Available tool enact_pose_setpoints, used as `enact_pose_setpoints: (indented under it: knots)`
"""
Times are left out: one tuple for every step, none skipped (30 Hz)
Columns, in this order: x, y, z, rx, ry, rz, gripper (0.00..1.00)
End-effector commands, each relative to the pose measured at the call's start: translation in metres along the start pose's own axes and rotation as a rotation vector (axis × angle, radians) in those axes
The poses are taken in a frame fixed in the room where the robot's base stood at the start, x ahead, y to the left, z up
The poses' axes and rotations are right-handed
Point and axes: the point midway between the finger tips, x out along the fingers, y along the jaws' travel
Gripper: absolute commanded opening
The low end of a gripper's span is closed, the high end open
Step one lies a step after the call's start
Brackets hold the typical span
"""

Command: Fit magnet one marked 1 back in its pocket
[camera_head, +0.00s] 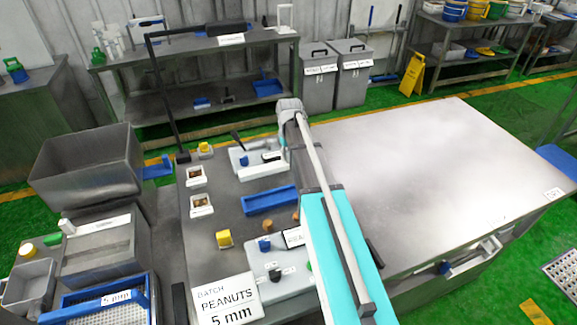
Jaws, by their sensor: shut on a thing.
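My arm reaches away across the left-hand worktop (225,190). My gripper (277,155) is mostly hidden by the wrist and forearm, low over the right side of a pale tray (240,170) at the far end. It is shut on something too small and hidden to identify. A blue-topped piece (244,160) stands in that tray, left of my gripper. A second pale block (258,290) nearer to me bears another blue-topped piece (264,245), dark pieces and small labels. No mark 1 is readable, so I cannot tell which piece is magnet one or which pocket is its own.
A blue tray (270,200) lies between the two pale ones. Yellow-topped pieces (224,239) and small boxes (201,206) stand at left. A peanuts sign (228,301) stands in front. A black post frame (168,105) rises behind. The right-hand tabletop (430,170) is clear.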

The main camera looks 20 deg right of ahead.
Motion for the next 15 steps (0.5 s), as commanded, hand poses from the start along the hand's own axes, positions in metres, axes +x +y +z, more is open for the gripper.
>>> enact_pose_setpoints:
  knots:
    - [0.0018,0.0005,-0.0013,0.000,0.000,-0.001,0.00]
    - [0.0018,0.0006,-0.0014,0.000,0.000,-0.001,0.00]
    - [0.0016,0.0007,-0.0014,0.000,0.000,-0.001,0.00]
    - [0.0014,0.0007,-0.0014,0.000,0.000,-0.001,0.00]
    - [0.0013,0.0007,-0.0013,0.000,0.000,-0.001,0.00]
    - [0.0011,0.0008,-0.0012,0.000,0.000,-0.001,0.00]
    - [0.0010,0.0008,-0.0012,0.000,0.000,-0.001,0.00]
    - [0.0010,0.0008,-0.0011,0.000,0.000,-0.001,0.00]
    - [0.0010,0.0008,-0.0011,0.001,0.000,-0.001,0.00]
    - [0.0010,0.0009,-0.0011,0.001,0.000,-0.001,0.00]
    - [0.0011,0.0009,-0.0011,0.001,0.000,-0.001,0.00]
    - [0.0016,0.0010,-0.0014,0.001,0.000,-0.001,0.00]
    - [0.0022,0.0012,-0.0018,0.001,0.000,-0.001,0.00]
    - [0.0031,0.0015,-0.0024,0.001,0.000,-0.001,0.00]
    - [0.0047,0.0019,-0.0034,0.001,0.000,-0.001,0.00]
